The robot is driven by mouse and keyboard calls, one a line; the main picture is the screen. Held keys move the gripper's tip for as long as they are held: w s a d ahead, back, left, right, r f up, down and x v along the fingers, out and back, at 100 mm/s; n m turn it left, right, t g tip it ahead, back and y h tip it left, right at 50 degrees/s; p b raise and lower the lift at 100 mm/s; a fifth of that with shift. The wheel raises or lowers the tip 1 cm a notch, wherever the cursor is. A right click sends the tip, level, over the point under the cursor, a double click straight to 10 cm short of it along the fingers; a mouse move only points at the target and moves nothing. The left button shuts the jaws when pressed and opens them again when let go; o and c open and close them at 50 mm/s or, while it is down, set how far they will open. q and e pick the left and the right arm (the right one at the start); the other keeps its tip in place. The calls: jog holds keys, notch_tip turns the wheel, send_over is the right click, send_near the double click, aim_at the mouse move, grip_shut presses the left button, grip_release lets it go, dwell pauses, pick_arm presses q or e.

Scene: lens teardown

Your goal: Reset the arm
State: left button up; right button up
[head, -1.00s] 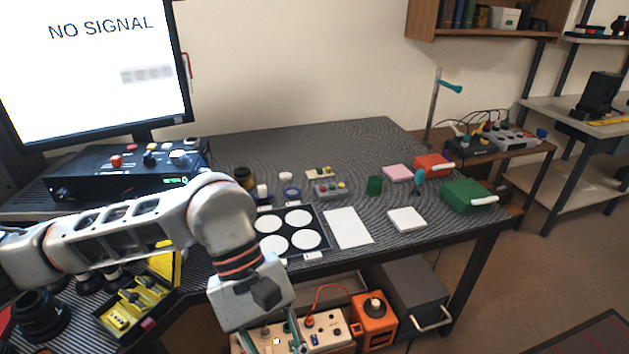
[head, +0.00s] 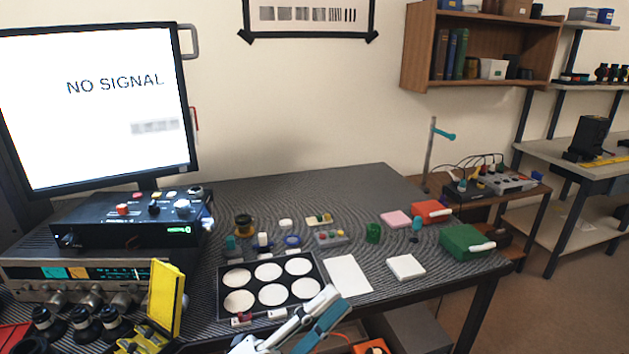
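My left gripper (head: 318,318) comes in at the bottom edge, pale grey with a teal finger part. It is over the front edge of the bench, just in front of the black tray (head: 232,276) with several white round pads. Only part of it shows, and I cannot tell whether its fingers are apart or together. I see nothing held in it. The rest of the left arm is below the picture. My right gripper is not in view.
The dark bench (head: 300,190) carries a white sheet (head: 347,276), a white block (head: 405,267), a green case (head: 466,242) and a red case (head: 431,211). A monitor (head: 100,110) stands at left. An open yellow case (head: 165,297) is at front left. The back of the bench is clear.

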pick_arm(q)
jog(key=w+a+f+n+t+y, duration=0.1)
jog(key=a+f+n+t+y, duration=0.1)
jog(key=a+f+n+y, duration=0.55)
jog(key=w+a+f+n+t+y, duration=0.15)
jog(key=a+f+n+y, duration=0.35)
jog(key=f+n, duration=0.6)
jog(key=s+a+f+n+g+y, duration=0.1)
jog(key=s+a+f+n+g, duration=0.1)
jog(key=s+f, duration=0.3)
jog(key=s+a+f+n+g+y, duration=0.1)
jog(key=s+a+f, duration=0.3)
jog(key=f, duration=0.4)
jog(key=s+a+f+n+g+y+p, duration=0.1)
jog(key=s+a+f+n+g+y, duration=0.1)
jog(key=s+f, duration=0.3)
notch_tip(320, 180, down, 2)
jog(key=shift+s+a+f+n+g+y, duration=0.2)
jog(key=shift+s+a+n+g+y, duration=0.25)
jog(key=shift+a, duration=0.45)
jog(key=shift+w, duration=0.2)
